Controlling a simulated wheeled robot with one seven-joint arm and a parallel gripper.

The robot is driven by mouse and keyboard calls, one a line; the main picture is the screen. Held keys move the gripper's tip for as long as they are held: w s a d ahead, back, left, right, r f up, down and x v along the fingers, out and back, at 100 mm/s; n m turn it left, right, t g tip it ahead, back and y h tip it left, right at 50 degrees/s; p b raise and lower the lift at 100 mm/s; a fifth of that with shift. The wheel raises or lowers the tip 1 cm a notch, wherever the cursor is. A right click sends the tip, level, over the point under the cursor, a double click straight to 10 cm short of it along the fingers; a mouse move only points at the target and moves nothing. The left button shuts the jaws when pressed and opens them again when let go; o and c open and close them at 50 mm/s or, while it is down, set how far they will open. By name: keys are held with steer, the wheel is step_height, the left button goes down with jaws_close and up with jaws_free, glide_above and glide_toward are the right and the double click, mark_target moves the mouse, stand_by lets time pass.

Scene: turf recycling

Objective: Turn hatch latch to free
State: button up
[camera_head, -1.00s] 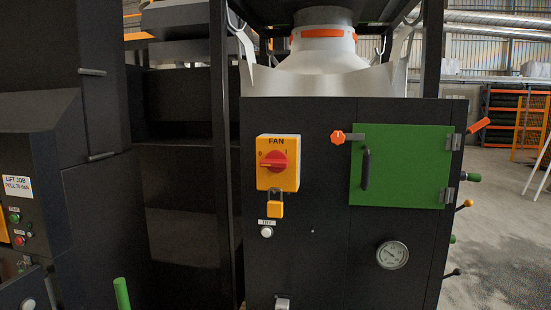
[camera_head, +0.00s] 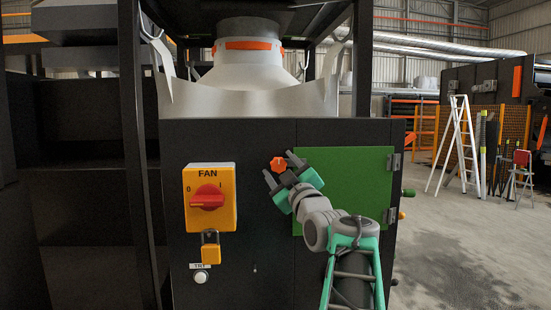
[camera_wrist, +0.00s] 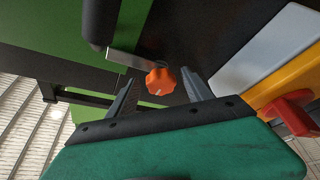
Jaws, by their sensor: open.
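The hatch latch is an orange knob (camera_head: 278,164) on the black cabinet, at the upper left corner of the green hatch (camera_head: 350,175). In the wrist view the knob (camera_wrist: 160,81) shows a pale line on its face, with a grey metal bar (camera_wrist: 126,60) behind it reaching over the green hatch (camera_wrist: 60,45). My gripper (camera_head: 278,174) is open at the latch. In the wrist view my gripper (camera_wrist: 158,92) has one finger on each side of the knob, with gaps showing. Whether the knob is deep between the fingertips is unclear. My arm hides part of the hatch and its handle in the head view.
A yellow FAN switch (camera_head: 209,197) with a red knob is left of the latch, with a yellow padlock-like piece (camera_head: 210,247) and a white button (camera_head: 201,277) below. Hinges (camera_head: 393,162) are on the hatch's right edge. Open floor (camera_head: 450,255) lies to the right.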

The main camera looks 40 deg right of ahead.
steer(key=shift+x, duration=0.85)
steer(key=shift+a, duration=0.1)
steer(key=shift+c, duration=0.3)
jaws_close()
